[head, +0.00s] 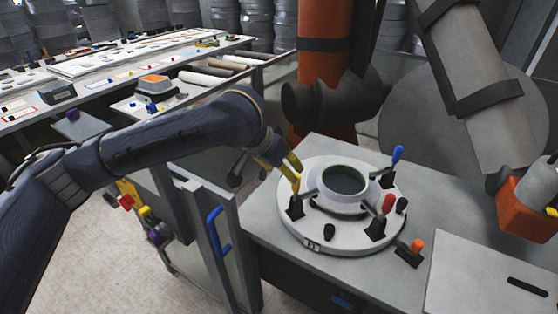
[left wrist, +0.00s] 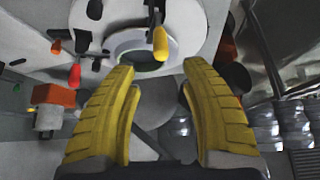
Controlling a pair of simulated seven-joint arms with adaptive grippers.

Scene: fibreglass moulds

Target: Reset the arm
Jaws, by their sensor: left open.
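My left gripper (head: 281,162) has yellow fingers and hangs at the left edge of a round white mould fixture (head: 325,238). It is open and empty; both fingers stand apart in the left wrist view (left wrist: 160,75). A toggle clamp with a yellow handle (head: 296,183) stands close by the fingertips. In the left wrist view that handle (left wrist: 161,43) lies beyond the fingers, not between them. Other clamps on the fixture have a blue handle (head: 398,153) and a red handle (head: 388,203). I see no right gripper.
The fixture sits on a grey bench (head: 275,225), with an orange-handled clamp (head: 417,246) in front of it. A white panel (head: 480,275) lies at the right. An orange block (head: 523,210) hangs at the far right. A long table (head: 110,63) with small parts stands behind left.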

